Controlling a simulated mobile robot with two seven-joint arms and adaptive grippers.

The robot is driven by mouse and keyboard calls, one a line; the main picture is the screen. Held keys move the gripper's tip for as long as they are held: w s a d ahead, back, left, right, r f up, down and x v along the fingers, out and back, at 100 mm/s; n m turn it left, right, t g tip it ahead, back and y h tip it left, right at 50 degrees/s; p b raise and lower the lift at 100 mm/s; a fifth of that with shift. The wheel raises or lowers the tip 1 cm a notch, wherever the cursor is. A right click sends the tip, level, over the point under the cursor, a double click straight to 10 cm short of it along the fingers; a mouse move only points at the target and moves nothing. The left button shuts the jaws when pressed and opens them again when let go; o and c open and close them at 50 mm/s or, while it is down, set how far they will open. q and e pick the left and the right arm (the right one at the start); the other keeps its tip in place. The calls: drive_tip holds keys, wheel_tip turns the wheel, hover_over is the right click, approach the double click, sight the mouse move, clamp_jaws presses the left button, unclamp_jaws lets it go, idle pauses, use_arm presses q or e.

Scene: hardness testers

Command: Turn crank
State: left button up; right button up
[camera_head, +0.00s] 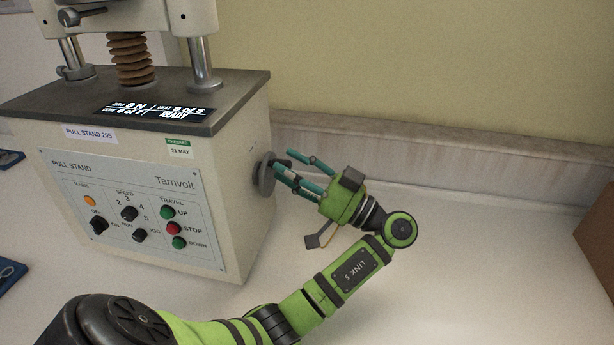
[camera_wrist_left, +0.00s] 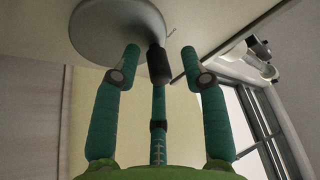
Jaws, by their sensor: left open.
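The crank is on the right side of the cream pull stand (camera_head: 245,200). Its grey round disc (camera_head: 264,174) stands out from that side, and in the left wrist view the disc (camera_wrist_left: 108,28) shows at the top with a dark handle (camera_wrist_left: 158,66) beside it. My left gripper (camera_head: 283,170) is at the crank, with its teal fingers pointing at the disc. In the left wrist view its fingertips (camera_wrist_left: 160,56) are apart, on both sides of the dark handle, with a third finger below it. I cannot tell whether any finger touches the handle. My right gripper is not in view.
The stand's front panel (camera_head: 130,205) has several knobs and buttons, and a lit display (camera_head: 160,109) is on its top. A brown box edge (camera_head: 597,235) is at the far right. The white counter (camera_head: 480,250) is clear between it and my arm.

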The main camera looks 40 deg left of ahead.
use_arm(q)
drive_tip(key=v, duration=1.1)
drive_tip(key=shift+d, duration=0.35)
